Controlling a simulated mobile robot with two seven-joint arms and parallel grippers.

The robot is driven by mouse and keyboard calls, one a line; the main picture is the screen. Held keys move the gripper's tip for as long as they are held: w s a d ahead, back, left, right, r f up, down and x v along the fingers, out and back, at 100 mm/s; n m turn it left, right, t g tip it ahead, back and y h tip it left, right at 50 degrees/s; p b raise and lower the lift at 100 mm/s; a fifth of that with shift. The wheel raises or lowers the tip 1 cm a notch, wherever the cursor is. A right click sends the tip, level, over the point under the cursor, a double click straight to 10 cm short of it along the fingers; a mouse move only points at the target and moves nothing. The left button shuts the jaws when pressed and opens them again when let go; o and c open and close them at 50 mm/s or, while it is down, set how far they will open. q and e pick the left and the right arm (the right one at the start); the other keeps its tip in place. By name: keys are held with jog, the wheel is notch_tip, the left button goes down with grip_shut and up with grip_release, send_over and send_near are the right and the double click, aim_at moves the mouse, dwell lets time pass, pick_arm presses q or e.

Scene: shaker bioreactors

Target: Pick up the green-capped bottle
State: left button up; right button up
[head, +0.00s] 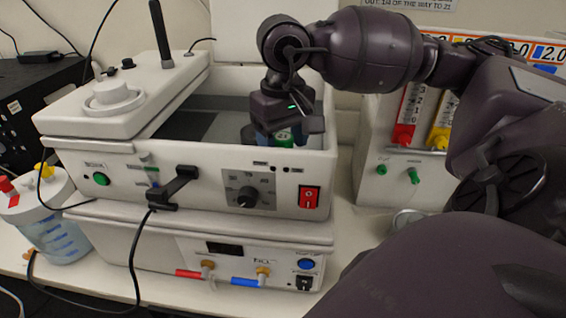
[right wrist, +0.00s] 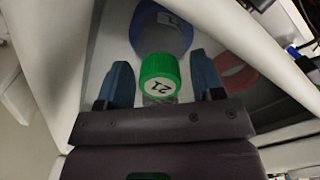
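The green-capped bottle (right wrist: 160,76) stands inside the open shaker tray, and its cap has a white label with a number. In the head view its green cap (head: 284,138) shows only partly below my gripper. My right gripper (right wrist: 161,84) reaches down into the tray with its blue fingers apart, one on each side of the cap. Gaps show between the fingers and the cap, so the bottle is not gripped. The bottle's lower body is mostly hidden. My right gripper also shows in the head view (head: 284,130). My left gripper is not in view.
The shaker (head: 210,180) has raised walls around the tray, close to my right gripper. Another bottle with a blue body (right wrist: 163,30) stands right behind the green cap. A red ring-shaped thing (right wrist: 239,74) lies to the right. A flow-meter unit (head: 375,165) stands right of the shaker.

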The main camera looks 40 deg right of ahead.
grip_shut()
jog(key=shift+r, duration=0.1)
